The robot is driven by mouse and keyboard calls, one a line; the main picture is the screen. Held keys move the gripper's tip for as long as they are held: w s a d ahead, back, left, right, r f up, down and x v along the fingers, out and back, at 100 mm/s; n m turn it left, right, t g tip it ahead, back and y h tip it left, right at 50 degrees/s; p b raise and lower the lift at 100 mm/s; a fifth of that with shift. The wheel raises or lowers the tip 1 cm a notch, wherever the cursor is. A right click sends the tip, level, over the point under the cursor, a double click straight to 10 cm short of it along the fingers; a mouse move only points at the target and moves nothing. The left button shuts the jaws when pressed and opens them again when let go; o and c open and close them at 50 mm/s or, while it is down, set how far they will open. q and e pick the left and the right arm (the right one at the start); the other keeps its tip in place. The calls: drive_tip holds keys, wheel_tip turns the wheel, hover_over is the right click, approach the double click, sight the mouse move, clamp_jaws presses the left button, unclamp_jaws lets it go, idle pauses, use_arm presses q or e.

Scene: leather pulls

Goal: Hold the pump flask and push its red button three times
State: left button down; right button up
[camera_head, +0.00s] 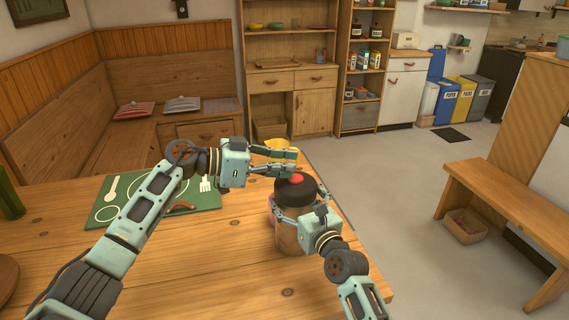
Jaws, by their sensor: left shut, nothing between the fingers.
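The pump flask (287,240) stands upright on the wooden table near its right edge. It has a brownish body, a black top (292,195) and a red button (297,178) on that top. My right gripper (298,214) has its fingers around the upper part of the flask, just under the black top; its body hides part of the flask's right side. My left gripper (294,168) is shut and empty, its fingertips just above and behind the red button. I cannot tell whether they touch it.
A green placemat (120,212) with white cutlery shapes and a brown-handled item lies on the table at left. A yellow object (275,145) is partly hidden behind my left gripper. A wooden bench (510,195) stands at right, across open floor.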

sight(284, 183)
use_arm(q)
drive_tip(key=shift+f, duration=0.7)
wheel_tip(284, 183, up, 4)
drive_tip(key=shift+r, duration=0.2)
drive_tip(key=r+v, duration=0.1)
drive_tip(key=v, duration=0.9)
drive_tip(key=shift+d+r, duration=0.45)
drive_tip(key=shift+d, duration=0.15)
drive_tip(key=shift+d+r, duration=0.4)
drive_tip(key=shift+d, duration=0.25)
